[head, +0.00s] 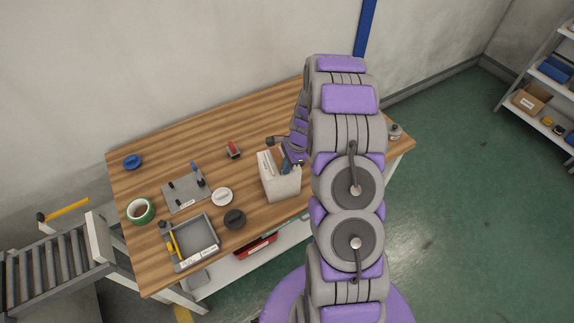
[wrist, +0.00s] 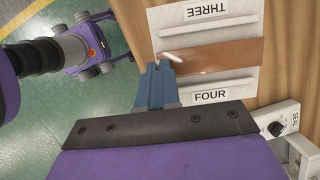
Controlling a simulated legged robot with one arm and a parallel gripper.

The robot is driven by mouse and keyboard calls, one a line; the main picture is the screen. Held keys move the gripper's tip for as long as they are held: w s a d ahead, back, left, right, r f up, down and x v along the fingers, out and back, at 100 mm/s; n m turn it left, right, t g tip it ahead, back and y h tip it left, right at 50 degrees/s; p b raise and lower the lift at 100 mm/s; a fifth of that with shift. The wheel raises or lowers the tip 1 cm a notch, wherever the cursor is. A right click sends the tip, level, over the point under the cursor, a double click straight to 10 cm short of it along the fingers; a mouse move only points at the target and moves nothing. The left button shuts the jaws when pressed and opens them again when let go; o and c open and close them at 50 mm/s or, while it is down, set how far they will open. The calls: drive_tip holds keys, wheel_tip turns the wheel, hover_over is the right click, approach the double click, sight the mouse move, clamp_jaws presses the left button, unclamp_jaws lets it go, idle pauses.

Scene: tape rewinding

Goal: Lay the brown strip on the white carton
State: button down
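The brown strip (wrist: 215,54) lies flat across the white carton (wrist: 238,19) in the wrist view, in the band between the THREE and FOUR labels. The carton also shows in the head view (head: 282,187), standing on the wooden table. My gripper (wrist: 157,64) has blue fingers that look closed together, with their tips at the left end of the strip. I cannot see anything clearly pinched between them. In the head view my gripper (head: 287,164) is at the top of the carton, partly hiding it.
On the table (head: 185,122) are a grey tray (head: 212,224), a green tape roll (head: 141,211), a white disc (head: 222,197), a dark disc (head: 235,219), a grey plate (head: 184,196) and a blue roll (head: 133,162). A box with a knob (wrist: 281,127) stands close right of the carton. The table's back is clear.

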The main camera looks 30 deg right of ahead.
drive_tip(key=shift+f, duration=0.2)
drive_tip(key=c, duration=1.3)
unclamp_jaws()
drive_tip(key=shift+o, duration=0.6)
drive_tip(key=shift+o, duration=0.7)
drive_tip(key=shift+r, duration=0.15)
drive_tip(key=shift+r+p, duration=2.05)
drive_tip(key=shift+r, duration=1.3)
